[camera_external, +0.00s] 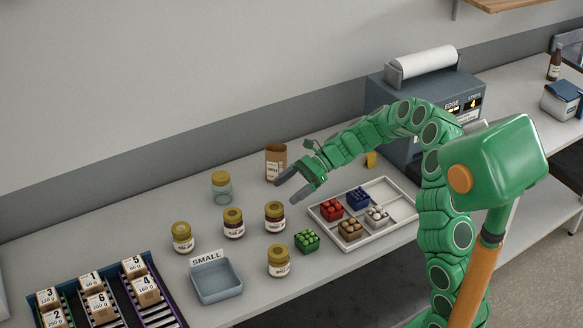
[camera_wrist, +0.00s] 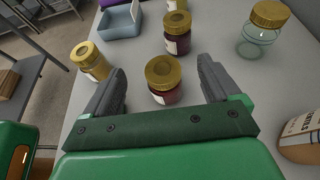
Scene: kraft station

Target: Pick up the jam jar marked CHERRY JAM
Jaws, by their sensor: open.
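Several gold-lidded jars stand on the grey counter. One dark red jar (camera_external: 274,216) stands just below and left of my gripper (camera_external: 286,190). A second dark jar (camera_external: 233,222) is to its left, a paler jar (camera_external: 182,238) is farther left, and another pale jar (camera_external: 279,261) is nearer the front. The lettering is too small to read, so I cannot tell which is CHERRY JAM. In the wrist view, a dark red jar (camera_wrist: 163,80) shows between the open, empty fingers of my gripper (camera_wrist: 160,75), with another dark red jar (camera_wrist: 177,33) beyond it.
An empty glass jar (camera_external: 221,190) and a brown paper bag (camera_external: 276,162) stand behind the jars. A blue tray (camera_external: 216,281) marked SMALL is at front left. A green berry box (camera_external: 307,240) and a white divided tray (camera_external: 405,233) with more boxes are at right.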

